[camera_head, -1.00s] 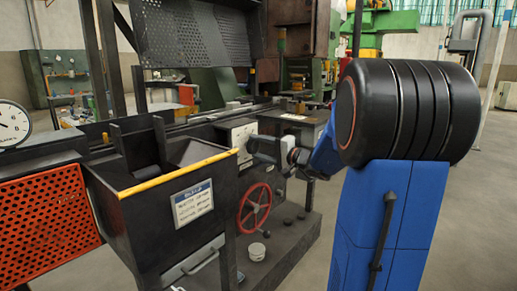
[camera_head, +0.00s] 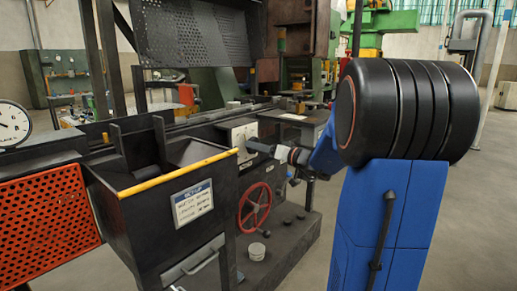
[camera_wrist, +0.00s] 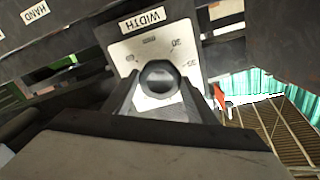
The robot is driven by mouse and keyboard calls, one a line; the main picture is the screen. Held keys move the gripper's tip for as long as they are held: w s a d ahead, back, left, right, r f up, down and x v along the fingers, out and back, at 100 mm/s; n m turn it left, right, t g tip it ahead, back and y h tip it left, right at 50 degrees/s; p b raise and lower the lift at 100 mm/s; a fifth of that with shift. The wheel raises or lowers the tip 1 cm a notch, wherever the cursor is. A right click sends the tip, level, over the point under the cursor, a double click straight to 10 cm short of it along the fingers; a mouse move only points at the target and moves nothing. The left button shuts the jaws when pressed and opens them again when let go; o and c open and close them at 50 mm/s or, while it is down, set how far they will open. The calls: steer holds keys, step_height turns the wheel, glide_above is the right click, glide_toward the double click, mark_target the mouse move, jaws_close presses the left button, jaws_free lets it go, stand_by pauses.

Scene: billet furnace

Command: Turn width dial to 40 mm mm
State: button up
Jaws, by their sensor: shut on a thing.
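The width dial shows in the wrist view as a dark round knob (camera_wrist: 160,77) on a white scale plate (camera_wrist: 135,55). A "WIDTH" label (camera_wrist: 143,20) sits above it, tilted in the picture. Small scale marks are around the knob; I cannot read them surely, nor the knob's pointer. My gripper (camera_wrist: 159,88) is shut on the knob, with one finger on each side. In the head view my gripper (camera_head: 258,147) reaches leftward to the white plate (camera_head: 242,134) on the machine's front; the knob is hidden there.
A red handwheel (camera_head: 255,207) is below the dial. A dark bin with a yellow edge (camera_head: 176,174) and a setup card (camera_head: 192,204) stands left of it. A round gauge (camera_head: 12,124) is at far left. A "HAND" label (camera_wrist: 35,12) is near the dial.

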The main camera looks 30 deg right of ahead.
steer(key=n, duration=0.4)
steer(key=shift+f+n, duration=0.15)
steer(key=shift+n, duration=0.25)
stand_by(0.4)
steer(key=o, duration=1.1)
steer(key=shift+c, duration=0.2)
steer(key=shift+d, duration=0.1)
steer(key=v, duration=1.7)
steer(key=shift+s, duration=0.2)
